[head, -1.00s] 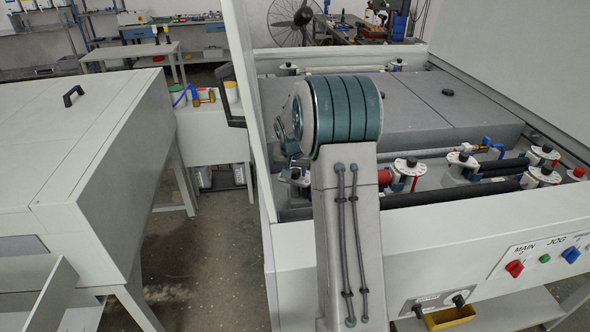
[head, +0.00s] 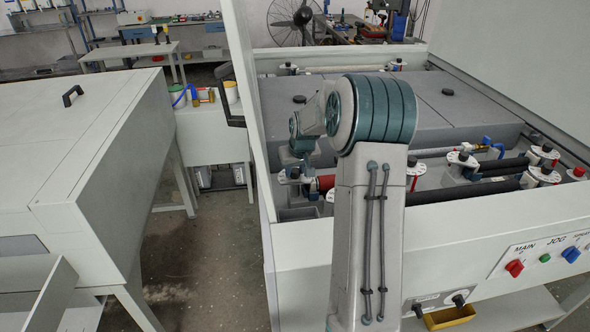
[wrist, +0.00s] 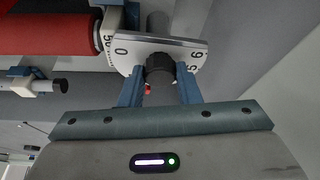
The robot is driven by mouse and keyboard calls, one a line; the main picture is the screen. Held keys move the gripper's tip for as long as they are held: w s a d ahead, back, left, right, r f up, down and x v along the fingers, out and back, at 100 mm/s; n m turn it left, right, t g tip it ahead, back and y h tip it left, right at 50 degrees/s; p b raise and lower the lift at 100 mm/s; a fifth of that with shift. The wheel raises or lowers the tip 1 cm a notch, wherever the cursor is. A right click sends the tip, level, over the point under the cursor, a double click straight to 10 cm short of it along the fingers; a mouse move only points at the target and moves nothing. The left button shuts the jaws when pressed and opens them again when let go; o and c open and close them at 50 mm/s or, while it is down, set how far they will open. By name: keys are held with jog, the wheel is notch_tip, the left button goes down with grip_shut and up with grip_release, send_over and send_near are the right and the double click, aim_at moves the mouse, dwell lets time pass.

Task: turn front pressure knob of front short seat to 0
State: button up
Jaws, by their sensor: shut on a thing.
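In the wrist view, a black ribbed knob (wrist: 160,65) sits on a white dial plate (wrist: 130,52) with dark numbers. A "0" shows left of the knob, and other digits show at its right edge. My gripper (wrist: 160,78) has its two blue fingers on either side of the knob and is shut on it. A small red mark shows just below the knob, near the left finger. In the head view, my gripper (head: 308,182) reaches down at the near left end of the red roller (head: 326,183); the knob's setting is too small to read there.
The red roller also shows in the wrist view (wrist: 45,35), left of the dial. Other white dial seats (head: 462,158) and black rollers (head: 430,203) lie to the right. The machine's front wall (head: 450,232) and a tall left panel (head: 240,70) border the work area.

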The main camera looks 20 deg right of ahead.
jog(key=n+y, duration=0.2)
jog(key=n, duration=0.3)
jog(key=shift+d+n, duration=0.15)
jog(key=shift+n, duration=0.15)
jog(key=n, duration=0.2)
jog(key=n+g+y, duration=0.1)
jog(key=n, duration=0.1)
jog(key=shift+w+n+y, duration=0.1)
jog(key=shift+n+y, duration=0.2)
jog(key=n, duration=0.2)
jog(key=n+g+y, duration=0.1)
jog(key=n, duration=0.1)
jog(key=shift+w+r+n+g, duration=0.1)
jog(key=shift+n+g, duration=0.2)
jog(key=shift+n+g+p, duration=0.6)
jog(key=shift+n+g, duration=0.2)
jog(key=shift+n, duration=1.2)
jog(key=o, duration=1)
jog(key=shift+d, duration=0.1)
jog(key=b+v, duration=0.1)
jog(key=v, duration=1.2)
jog(key=shift+w+d+r, duration=0.1)
jog(key=shift+d+r, duration=0.15)
jog(key=shift+r, duration=0.05)
